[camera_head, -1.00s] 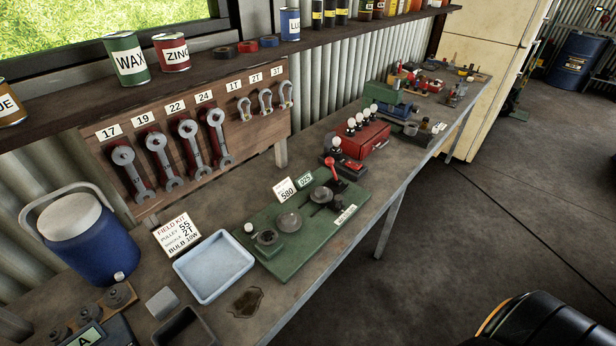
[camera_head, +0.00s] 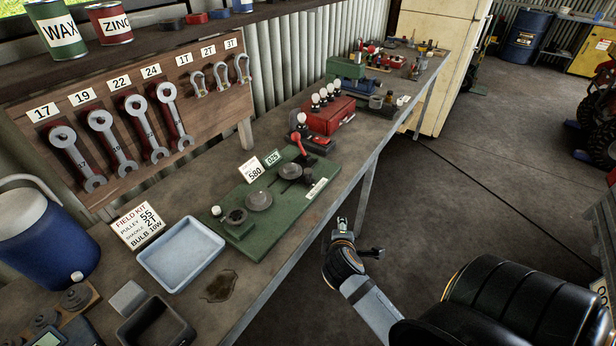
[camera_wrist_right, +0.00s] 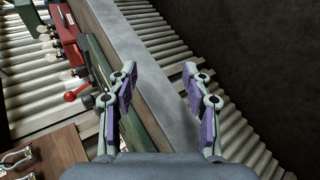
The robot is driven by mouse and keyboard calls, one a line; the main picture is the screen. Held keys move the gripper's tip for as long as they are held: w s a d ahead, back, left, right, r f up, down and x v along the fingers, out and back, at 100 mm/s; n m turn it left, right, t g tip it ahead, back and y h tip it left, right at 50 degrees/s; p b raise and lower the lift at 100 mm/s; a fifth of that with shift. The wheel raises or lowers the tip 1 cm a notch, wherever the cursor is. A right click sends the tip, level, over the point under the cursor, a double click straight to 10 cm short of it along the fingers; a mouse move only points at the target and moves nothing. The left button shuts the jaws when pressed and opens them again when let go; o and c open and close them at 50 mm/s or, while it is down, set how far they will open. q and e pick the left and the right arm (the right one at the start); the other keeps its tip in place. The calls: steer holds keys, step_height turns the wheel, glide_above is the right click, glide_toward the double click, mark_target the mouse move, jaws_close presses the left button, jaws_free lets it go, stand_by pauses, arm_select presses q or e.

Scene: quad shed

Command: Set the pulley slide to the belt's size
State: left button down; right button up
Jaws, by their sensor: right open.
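The pulley rig is a green board (camera_head: 262,238) on the bench. It carries a grey pulley disc (camera_head: 258,200), a second disc (camera_head: 290,171) and a smaller one on a green block (camera_head: 235,217). A red-knobbed lever (camera_head: 298,140) rises at its far end. A white card reading 580 (camera_head: 254,170) and a green card (camera_head: 272,158) stand behind it. My right gripper (camera_head: 358,238) is open and empty, out past the bench's front edge, apart from the board. In the right wrist view its fingers (camera_wrist_right: 160,90) are spread, with the red knob (camera_wrist_right: 70,96) to their left. My left gripper is out of view.
A field kit card (camera_head: 137,224) reads pulley 55, shackle 2T, bulb 10W. A pale blue tray (camera_head: 150,265) sits left of the board. A red box with bulbs (camera_head: 330,118) stands beyond the lever. Wrenches hang on a wooden panel (camera_head: 225,108). The floor beside the bench is clear.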

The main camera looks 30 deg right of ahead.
mark_target(309, 177)
steer(key=w+r+n+t, duration=0.2)
steer(key=w+n, duration=0.1)
steer(key=n, duration=0.4)
steer(key=w+a+r+n+t, duration=0.1)
steer(key=w+r+n+t, duration=0.1)
steer(key=n, duration=0.4)
steer(key=w+r+n+t, duration=0.2)
steer(key=w+n+t, duration=0.2)
steer(key=n, duration=0.3)
steer(key=shift+w+a+r+n, duration=0.15)
steer(key=shift+w+r+n, duration=0.1)
steer(key=shift+n, duration=0.05)
steer(key=shift+w+a+n, duration=0.25)
steer(key=shift+a+n, duration=0.05)
steer(key=shift+n, duration=0.4)
steer(key=p+x, duration=0.1)
steer(key=x, duration=0.9)
steer(key=shift+w+r+p, duration=0.15)
steer(key=shift+w+p, duration=0.05)
steer(key=shift+p, duration=0.1)
steer(key=shift+c, duration=0.3)
jaws_close()
